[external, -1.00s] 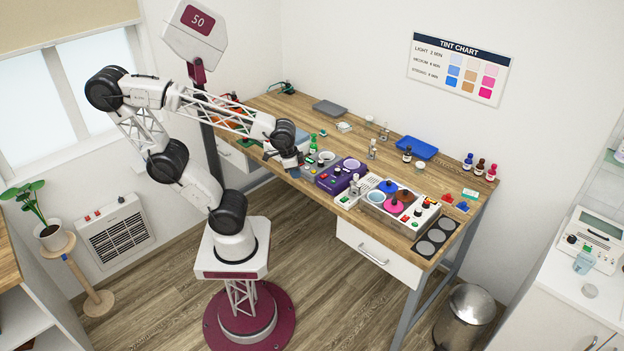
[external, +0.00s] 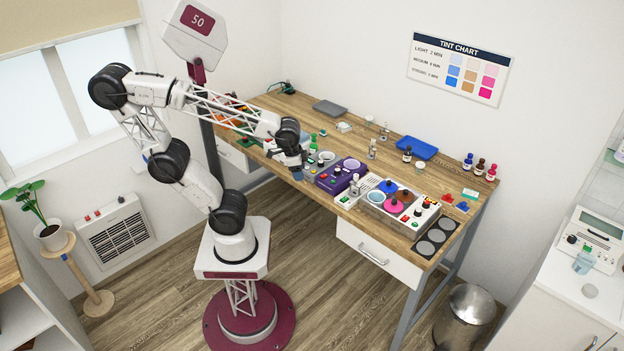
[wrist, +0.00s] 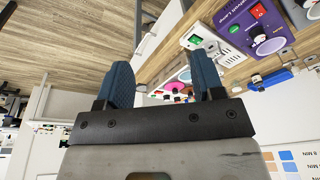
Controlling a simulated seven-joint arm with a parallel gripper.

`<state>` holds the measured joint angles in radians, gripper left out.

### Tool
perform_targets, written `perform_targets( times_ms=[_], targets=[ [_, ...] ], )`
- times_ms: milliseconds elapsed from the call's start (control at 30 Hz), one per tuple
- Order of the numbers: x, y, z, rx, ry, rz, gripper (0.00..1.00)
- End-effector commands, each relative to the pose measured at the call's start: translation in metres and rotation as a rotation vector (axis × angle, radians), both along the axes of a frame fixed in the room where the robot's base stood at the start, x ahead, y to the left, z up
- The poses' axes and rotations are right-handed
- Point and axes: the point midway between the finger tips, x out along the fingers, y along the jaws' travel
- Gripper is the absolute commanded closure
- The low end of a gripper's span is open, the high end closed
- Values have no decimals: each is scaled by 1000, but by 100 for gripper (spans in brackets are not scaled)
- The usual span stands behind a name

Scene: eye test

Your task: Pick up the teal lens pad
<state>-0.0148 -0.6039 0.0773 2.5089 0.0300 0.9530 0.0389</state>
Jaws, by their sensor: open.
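My gripper (external: 297,174) hangs by the front edge of the workbench, left of the purple unit, with its blue fingertips pointing down. In the wrist view, the two blue fingers of my gripper (wrist: 163,80) stand apart with nothing held between them. I cannot pick out the teal lens pad with certainty in either view. A small pale teal and white item (external: 470,194) lies near the bench's right end, but it is too small to identify.
The wooden bench (external: 290,108) holds the purple unit (external: 330,182), a tint unit (external: 425,222) with coloured pots, a blue tray (external: 417,147), a grey tray (external: 330,107) and several bottles. A black pad with grey discs (external: 447,228) lies at the front right.

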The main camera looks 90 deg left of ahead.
Motion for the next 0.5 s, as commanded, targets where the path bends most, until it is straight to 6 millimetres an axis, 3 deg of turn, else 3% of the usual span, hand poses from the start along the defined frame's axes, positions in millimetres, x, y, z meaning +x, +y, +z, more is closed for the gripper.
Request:
perform_targets(
  times_ms=[167,500],
  targets=[
    [23,24,-1,67,52,-20,38],
    [74,91,-5,224,195,-87,38]
  ],
)
